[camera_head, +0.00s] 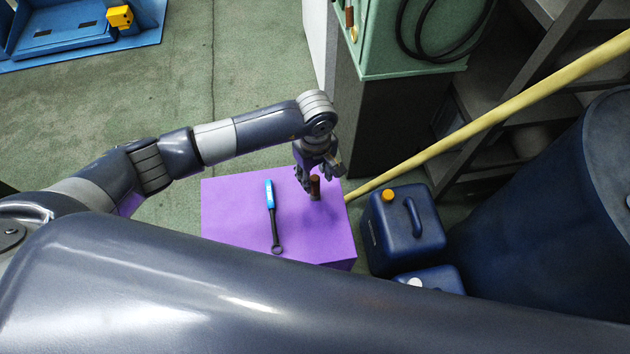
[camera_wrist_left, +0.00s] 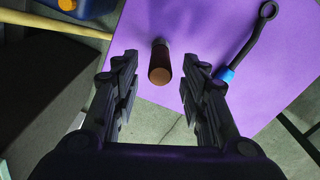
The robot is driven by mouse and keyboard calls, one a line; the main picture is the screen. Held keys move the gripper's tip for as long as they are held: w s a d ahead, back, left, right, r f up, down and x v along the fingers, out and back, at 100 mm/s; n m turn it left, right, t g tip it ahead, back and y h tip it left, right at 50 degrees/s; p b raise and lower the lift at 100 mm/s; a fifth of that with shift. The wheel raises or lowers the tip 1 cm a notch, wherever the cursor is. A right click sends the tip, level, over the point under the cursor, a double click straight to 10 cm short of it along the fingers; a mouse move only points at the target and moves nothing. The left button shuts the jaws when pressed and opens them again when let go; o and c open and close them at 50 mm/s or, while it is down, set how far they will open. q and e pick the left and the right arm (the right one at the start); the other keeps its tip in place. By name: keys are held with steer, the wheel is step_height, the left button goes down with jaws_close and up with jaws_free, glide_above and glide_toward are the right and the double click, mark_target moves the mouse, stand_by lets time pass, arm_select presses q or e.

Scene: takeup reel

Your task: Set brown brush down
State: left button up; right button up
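The brown brush (camera_head: 315,188) stands about upright on the purple box top (camera_head: 225,220), near its back right side. In the left wrist view the brush (camera_wrist_left: 160,65) shows its round brown end, with a darker part beyond. My left gripper (camera_head: 319,176) is above the box at the brush. In the wrist view its fingers (camera_wrist_left: 160,57) are wide apart, one on each side of the brush, with clear gaps to both. The brush's lower end is mostly hidden. My right gripper is not in view.
A blue-handled wrench (camera_head: 271,215) lies on the box, left of the brush. A long yellow pole (camera_head: 480,127) slants down to the box's right edge. Blue canisters (camera_head: 403,230) and a dark barrel (camera_head: 560,210) stand to the right. A green cabinet (camera_head: 385,45) is behind.

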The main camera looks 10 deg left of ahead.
arm_select(q)
step_height(320, 180, up, 7)
steer(key=shift+f, duration=0.15)
stand_by(0.6)
